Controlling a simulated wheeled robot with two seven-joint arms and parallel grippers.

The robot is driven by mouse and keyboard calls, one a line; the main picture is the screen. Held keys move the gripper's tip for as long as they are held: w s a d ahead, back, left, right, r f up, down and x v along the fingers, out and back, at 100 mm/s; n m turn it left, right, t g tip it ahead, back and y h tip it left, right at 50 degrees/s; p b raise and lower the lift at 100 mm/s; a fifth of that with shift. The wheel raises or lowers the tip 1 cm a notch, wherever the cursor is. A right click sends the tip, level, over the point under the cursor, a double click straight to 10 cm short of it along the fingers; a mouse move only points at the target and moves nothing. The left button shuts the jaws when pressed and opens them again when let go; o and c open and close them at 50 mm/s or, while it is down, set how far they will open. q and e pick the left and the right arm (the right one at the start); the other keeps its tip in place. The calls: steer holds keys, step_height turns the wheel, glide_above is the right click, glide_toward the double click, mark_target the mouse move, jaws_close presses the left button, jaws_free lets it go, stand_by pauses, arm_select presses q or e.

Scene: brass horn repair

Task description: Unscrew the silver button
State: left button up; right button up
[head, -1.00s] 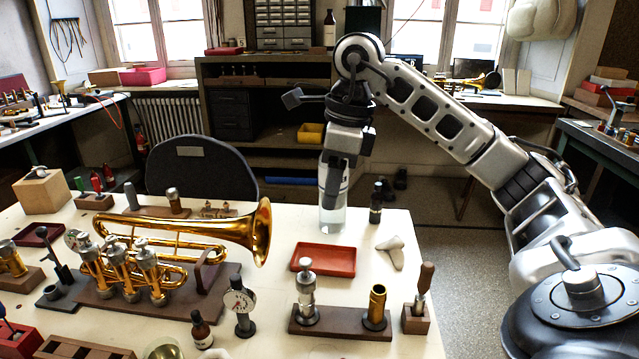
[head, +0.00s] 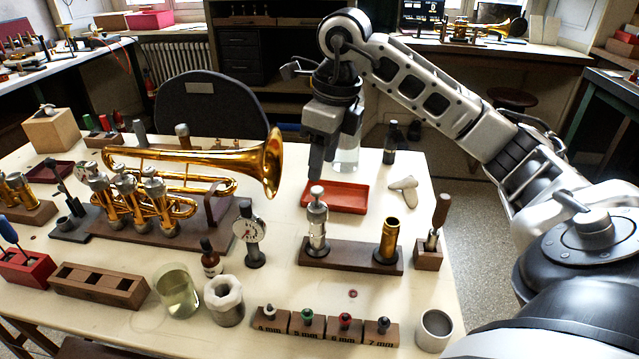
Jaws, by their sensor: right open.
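The silver button (head: 317,190) tops an upright silver valve (head: 317,228), which stands at the left end of a dark wooden stand (head: 350,257). A brass tube (head: 389,240) stands upright at the stand's right end. My right gripper (head: 316,166) points down, open, and appears just above and behind the button, apart from it. One dark finger shows clearly, and the other is partly hidden. A gold trumpet (head: 180,185) with more silver valve caps lies on its base to the left. My left gripper is not in view.
A red tray (head: 336,207), a dark bottle (head: 390,143) and a clear cylinder (head: 346,155) stand behind the stand. A dial gauge (head: 250,240) is left of it, and a wood-handled tool (head: 440,215) right. In front are labelled blocks (head: 325,333) and a metal cup (head: 434,330).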

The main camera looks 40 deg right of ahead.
mark_target(318, 189)
steer(key=shift+w+a+f, duration=0.1)
steer(key=shift+w+f, duration=0.1)
steer(key=shift+f, duration=1.1)
steer(key=shift+w+a+f, duration=0.1)
steer(key=shift+w+f, duration=0.05)
steer(key=shift+f, duration=1.1)
jaws_close()
steer(key=c, duration=1)
jaws_free()
jaws_close()
steer(key=shift+d+n, duration=0.1)
steer(key=shift+n, duration=0.5)
steer(key=n, duration=0.4)
steer(key=shift+y, duration=0.3)
